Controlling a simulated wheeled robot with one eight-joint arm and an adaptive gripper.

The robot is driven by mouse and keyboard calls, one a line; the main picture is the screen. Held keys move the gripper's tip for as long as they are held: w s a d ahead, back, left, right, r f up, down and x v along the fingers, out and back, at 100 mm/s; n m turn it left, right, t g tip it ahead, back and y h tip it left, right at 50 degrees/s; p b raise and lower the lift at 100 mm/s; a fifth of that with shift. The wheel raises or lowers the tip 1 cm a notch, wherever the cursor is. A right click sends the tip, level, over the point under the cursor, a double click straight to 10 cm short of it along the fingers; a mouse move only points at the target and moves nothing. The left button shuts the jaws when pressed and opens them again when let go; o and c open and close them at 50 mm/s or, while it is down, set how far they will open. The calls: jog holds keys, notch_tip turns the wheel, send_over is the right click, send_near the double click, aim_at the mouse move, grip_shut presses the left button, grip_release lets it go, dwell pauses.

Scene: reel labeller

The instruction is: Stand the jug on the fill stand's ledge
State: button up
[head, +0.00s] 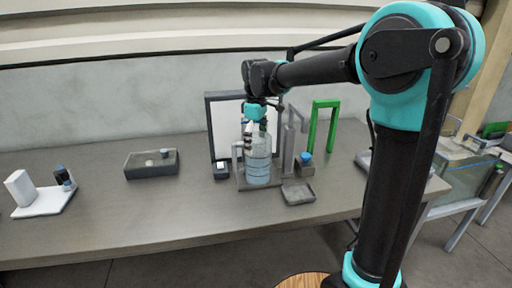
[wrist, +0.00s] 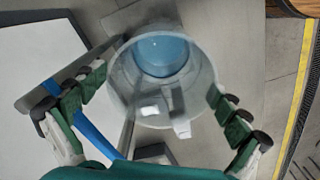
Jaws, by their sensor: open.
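The jug (head: 258,166), clear with blue-tinted water, stands upright at the fill stand (head: 289,150) on the bench. Its bottom appears to rest on the stand's low grey ledge (head: 275,183), though the contact is hard to make out. My gripper (head: 257,128) is above the jug's top, pointing down. In the wrist view the jug (wrist: 162,55) lies between the two spread fingers of my gripper (wrist: 158,102), with its round rim towards the camera. The fingers are open, with gaps to the jug visible on that view.
A dark frame with a white panel (head: 224,128) stands behind the jug. A green arch (head: 333,122) and a blue-topped block (head: 306,158) are to the right. A shallow grey tray (head: 298,193) lies in front.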

notch_tip(320, 180, up, 11)
jog(key=shift+f, duration=0.2)
